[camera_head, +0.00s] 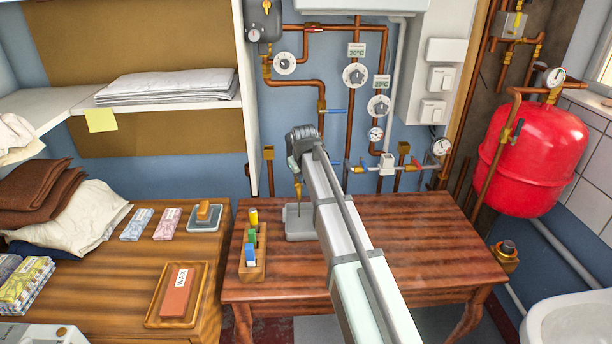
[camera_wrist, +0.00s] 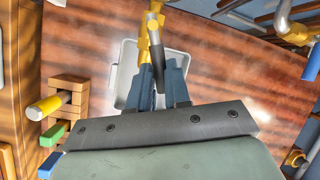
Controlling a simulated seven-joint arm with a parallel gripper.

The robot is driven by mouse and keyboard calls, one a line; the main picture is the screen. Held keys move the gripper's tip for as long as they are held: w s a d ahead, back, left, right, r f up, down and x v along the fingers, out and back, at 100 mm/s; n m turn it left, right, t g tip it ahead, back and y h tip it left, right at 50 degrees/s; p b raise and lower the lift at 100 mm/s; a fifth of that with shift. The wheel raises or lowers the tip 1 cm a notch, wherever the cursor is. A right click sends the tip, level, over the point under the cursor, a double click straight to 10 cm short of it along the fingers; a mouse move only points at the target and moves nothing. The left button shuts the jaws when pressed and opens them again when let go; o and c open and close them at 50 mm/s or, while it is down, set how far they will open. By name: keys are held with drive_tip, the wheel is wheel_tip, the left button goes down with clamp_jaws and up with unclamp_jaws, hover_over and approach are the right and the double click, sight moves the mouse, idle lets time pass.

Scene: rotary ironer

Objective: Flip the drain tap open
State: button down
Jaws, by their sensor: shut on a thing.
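The drain tap (camera_wrist: 146,40) is a brass fitting near the top middle of the wrist view, with a grey lever (camera_wrist: 154,30) that ends in a dark grip. My gripper (camera_wrist: 161,75) has its two blue fingers on either side of the dark end of this lever and is shut on it. In the head view a bit of brass tap (camera_head: 297,190) shows just below the end of my arm, which hides the rest. A grey tray (camera_wrist: 125,75) lies on the wooden table under the tap; it also shows in the head view (camera_head: 300,232).
A wooden rack (camera_head: 254,270) with yellow, green and blue pieces stands left of the tray. Copper pipes with dials and blue-handled valves (camera_head: 334,111) line the wall behind. A red tank (camera_head: 532,155) hangs at the right. The table's right part (camera_head: 430,245) is clear.

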idle(0.3)
drive_tip(key=c, duration=1.4)
unclamp_jaws()
drive_tip(key=shift+o, duration=0.2)
drive_tip(key=v, duration=1.4)
drive_tip(key=shift+a, duration=0.15)
